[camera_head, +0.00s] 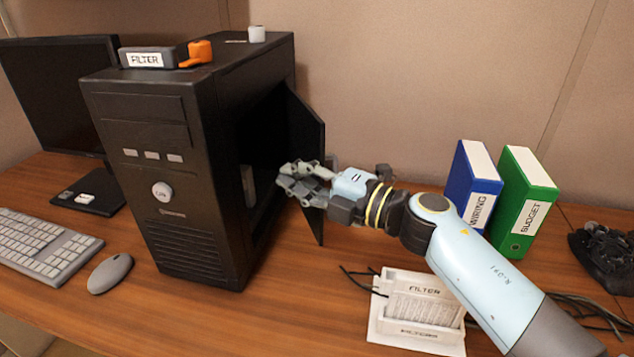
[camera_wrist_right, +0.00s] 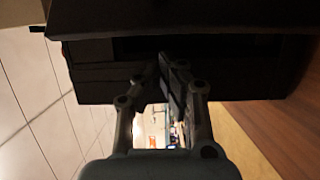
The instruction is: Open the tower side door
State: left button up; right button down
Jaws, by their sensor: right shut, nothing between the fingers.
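The black computer tower (camera_head: 170,215) stands upright on the desk in the head view. Its side door (camera_head: 305,140) is swung out from the rear edge, standing well away from the case, and the dark inside (camera_head: 255,150) shows. My right gripper (camera_head: 288,178) is shut and empty, between the opening and the door, with its fingers pointing toward the tower. It hides part of the door. In the right wrist view my right gripper (camera_wrist_right: 165,70) has its fingertips close together in front of the dark tower (camera_wrist_right: 90,60). My left gripper is not in view.
A filter box (camera_head: 147,57), an orange piece (camera_head: 197,52) and a white cup-like item (camera_head: 257,34) sit on the tower. Under my right arm lies a white filter tray (camera_head: 415,335). Blue (camera_head: 472,185) and green binders (camera_head: 527,200) stand behind the arm. A mouse (camera_head: 110,272) lies left.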

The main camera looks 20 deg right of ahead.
jog(key=d, duration=0.3)
jog(key=shift+s+d+f, duration=0.1)
jog(key=shift+s+d, duration=0.1)
jog(key=shift+d, duration=0.1)
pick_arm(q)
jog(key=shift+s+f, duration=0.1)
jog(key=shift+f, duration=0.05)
pick_arm(e)
jog(key=shift+d, duration=0.15)
